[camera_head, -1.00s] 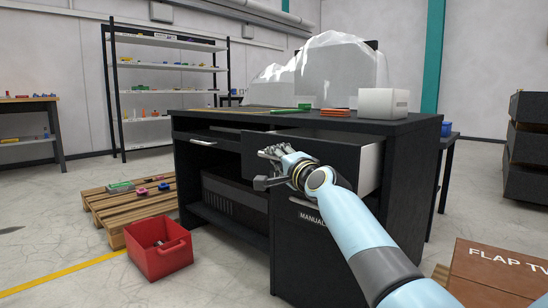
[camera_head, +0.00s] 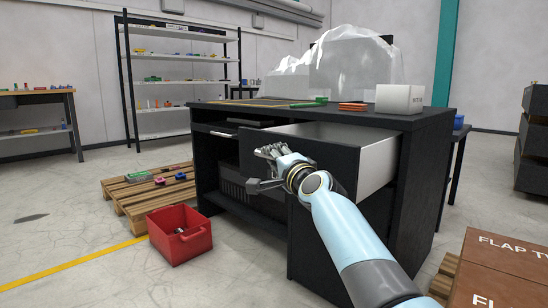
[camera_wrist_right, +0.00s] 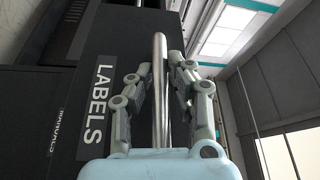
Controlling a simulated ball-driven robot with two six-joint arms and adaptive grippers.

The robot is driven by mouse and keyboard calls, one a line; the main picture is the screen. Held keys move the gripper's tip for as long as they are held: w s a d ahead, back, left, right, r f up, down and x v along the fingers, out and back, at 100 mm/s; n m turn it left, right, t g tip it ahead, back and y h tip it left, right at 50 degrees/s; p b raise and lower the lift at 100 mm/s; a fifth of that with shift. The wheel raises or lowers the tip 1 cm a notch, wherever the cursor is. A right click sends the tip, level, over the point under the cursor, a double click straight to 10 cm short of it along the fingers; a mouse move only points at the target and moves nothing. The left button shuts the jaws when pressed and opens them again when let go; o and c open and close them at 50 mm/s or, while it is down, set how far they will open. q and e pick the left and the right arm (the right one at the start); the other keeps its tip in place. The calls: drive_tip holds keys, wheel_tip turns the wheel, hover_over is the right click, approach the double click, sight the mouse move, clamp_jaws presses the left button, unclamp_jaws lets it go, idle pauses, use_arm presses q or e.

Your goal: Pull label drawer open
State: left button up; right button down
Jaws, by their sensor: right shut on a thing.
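The label drawer (camera_head: 325,152) stands partly out of the black desk, its pale inner side wall showing in the head view. In the right wrist view its dark front (camera_wrist_right: 118,45) carries a "LABELS" sign (camera_wrist_right: 96,104). My right gripper (camera_head: 268,163) is at the drawer front. In the right wrist view the gripper (camera_wrist_right: 159,75) has its fingers on both sides of the metal bar handle (camera_wrist_right: 160,48), shut on it. Much of the handle is hidden by the hand in the head view. My left gripper is not in view.
The desk top (camera_head: 290,113) bears a white box (camera_head: 399,99) and plastic-covered shapes. A red bin (camera_head: 180,235) stands on the floor left, near a pallet (camera_head: 140,198). Brown cartons (camera_head: 490,270) stand at lower right. A "MANUALS" sign (camera_wrist_right: 58,133) shows below the drawer.

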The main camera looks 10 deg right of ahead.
drive_tip(key=c, duration=1.3)
unclamp_jaws()
drive_tip(key=v, duration=1.2)
drive_tip(key=shift+d+f, duration=0.1)
